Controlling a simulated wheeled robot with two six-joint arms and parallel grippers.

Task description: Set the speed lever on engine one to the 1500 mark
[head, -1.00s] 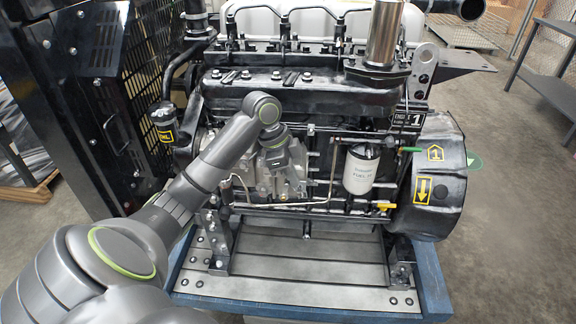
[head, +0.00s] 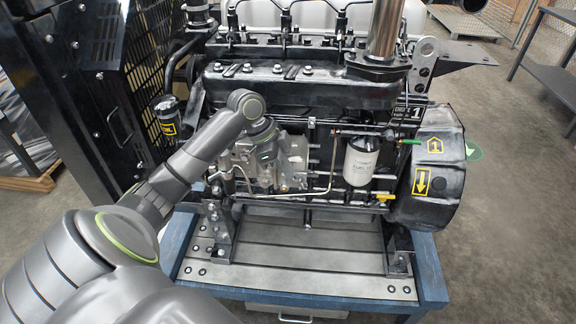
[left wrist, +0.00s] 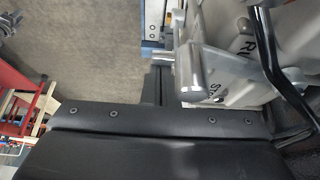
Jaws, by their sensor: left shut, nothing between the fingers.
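Engine one (head: 310,110) stands on a bench, marked with a yellow 1 on its rounded right-hand housing. My left gripper (head: 266,146) is at the grey pump (head: 282,160) on the engine's front left. It is shut and empty, and its fingertips are hard to make out. In the left wrist view a short silver cylinder on an arm (left wrist: 192,75) stands before the pale pump body (left wrist: 240,85), with partly hidden lettering. I cannot tell if it is the speed lever. No 1500 mark is readable. My right gripper is not in view.
A white fuel filter (head: 361,162), a green-handled valve (head: 410,141) and a yellow handle (head: 385,197) sit right of the pump. A black mesh guard (head: 135,60) stands at left. The blue-edged bench (head: 300,268) has bare slats below the engine.

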